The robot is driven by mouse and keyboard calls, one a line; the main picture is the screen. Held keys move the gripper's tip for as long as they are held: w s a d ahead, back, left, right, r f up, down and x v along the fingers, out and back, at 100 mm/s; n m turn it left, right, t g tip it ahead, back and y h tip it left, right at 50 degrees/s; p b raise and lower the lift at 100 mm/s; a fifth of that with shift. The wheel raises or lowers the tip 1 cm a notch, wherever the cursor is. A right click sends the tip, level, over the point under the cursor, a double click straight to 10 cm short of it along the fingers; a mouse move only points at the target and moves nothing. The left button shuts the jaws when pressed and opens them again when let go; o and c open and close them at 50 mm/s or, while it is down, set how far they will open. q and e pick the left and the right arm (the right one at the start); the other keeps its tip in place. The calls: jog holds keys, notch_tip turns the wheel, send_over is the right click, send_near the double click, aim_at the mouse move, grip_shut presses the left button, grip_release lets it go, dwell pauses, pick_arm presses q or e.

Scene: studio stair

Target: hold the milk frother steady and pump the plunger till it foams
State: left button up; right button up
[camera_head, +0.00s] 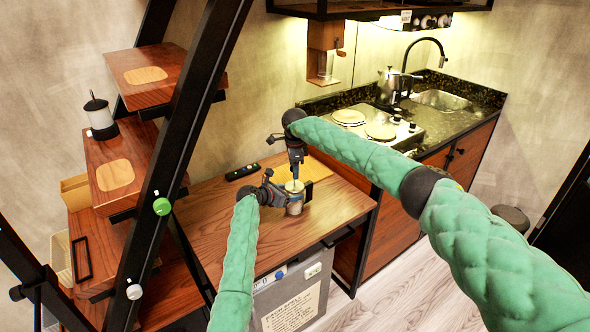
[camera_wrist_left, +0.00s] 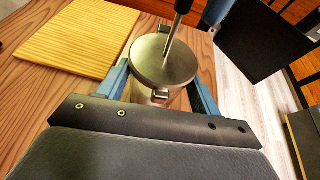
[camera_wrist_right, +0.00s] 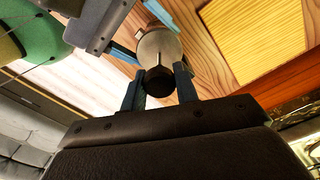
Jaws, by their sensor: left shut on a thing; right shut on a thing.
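The milk frother (camera_head: 294,204) is a metal cylinder with a round lid, standing upright on the wooden table. In the left wrist view its lid (camera_wrist_left: 165,62) and the thin plunger rod (camera_wrist_left: 176,28) rising from it show clearly. My left gripper (camera_head: 280,199) is shut on the frother's body from the left side, with one blue finger on each side of it (camera_wrist_left: 160,92). My right gripper (camera_head: 295,174) is above the frother, shut on the dark plunger knob (camera_wrist_right: 158,82). In the right wrist view the frother's lid (camera_wrist_right: 160,45) lies beyond the knob.
A pale wooden board (camera_wrist_left: 80,42) lies on the table (camera_head: 240,225) behind the frother. A black remote (camera_head: 242,172) lies at the back left. The black stair beam (camera_head: 180,150) rises at left.

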aim_at(295, 186)
jog(key=shift+a+f, duration=0.1)
jog(key=shift+f, duration=2.2)
jog(key=o, duration=1)
notch_tip(295, 186, up, 12)
jog(key=shift+f, duration=0.1)
